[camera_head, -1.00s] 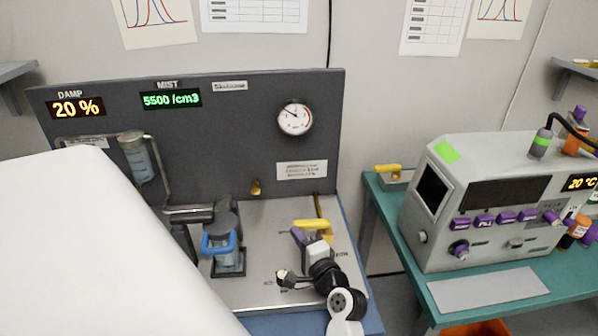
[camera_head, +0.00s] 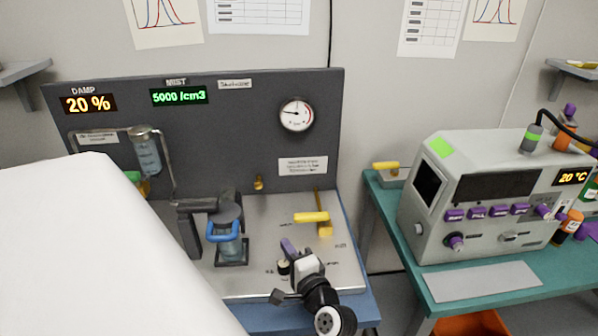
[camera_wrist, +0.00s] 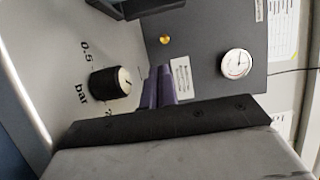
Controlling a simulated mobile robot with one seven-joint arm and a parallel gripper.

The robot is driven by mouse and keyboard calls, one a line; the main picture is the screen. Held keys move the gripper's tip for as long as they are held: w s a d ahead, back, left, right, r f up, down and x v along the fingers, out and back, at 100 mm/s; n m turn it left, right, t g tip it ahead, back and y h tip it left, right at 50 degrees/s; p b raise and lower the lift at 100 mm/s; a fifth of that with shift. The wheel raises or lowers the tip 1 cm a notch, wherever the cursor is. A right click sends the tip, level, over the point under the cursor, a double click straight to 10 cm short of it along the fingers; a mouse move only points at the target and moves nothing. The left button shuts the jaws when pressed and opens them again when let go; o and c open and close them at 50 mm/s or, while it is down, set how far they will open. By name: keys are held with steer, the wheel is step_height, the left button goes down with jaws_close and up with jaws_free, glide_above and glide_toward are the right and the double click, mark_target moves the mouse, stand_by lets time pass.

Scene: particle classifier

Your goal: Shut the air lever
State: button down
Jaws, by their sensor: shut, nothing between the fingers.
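The yellow lever (camera_head: 311,217) sits on the grey bench top at the right end of the rig, on a thin brass pipe. Its handle points left, crosswise to the pipe. My gripper (camera_head: 288,245) is shut and empty, in front of and a little left of the lever, apart from it in the picture. Its purple fingers (camera_wrist: 160,88) show together in the wrist view. The lever is not visible in the wrist view. A round pressure gauge (camera_head: 296,115) is on the dark back panel and also shows in the wrist view (camera_wrist: 236,64).
A black knob (camera_wrist: 110,83) marked in bar stands close to my fingers. A blue-handled clamp with a jar (camera_head: 224,235) stands to the left. The green display (camera_head: 179,95) reads 5000 /cm3. A grey instrument (camera_head: 490,195) stands on a separate table at right.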

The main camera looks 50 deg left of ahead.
steer(key=s, duration=0.5)
steer(key=shift+s+d+b, duration=0.25)
steer(key=shift+s+b, duration=0.1)
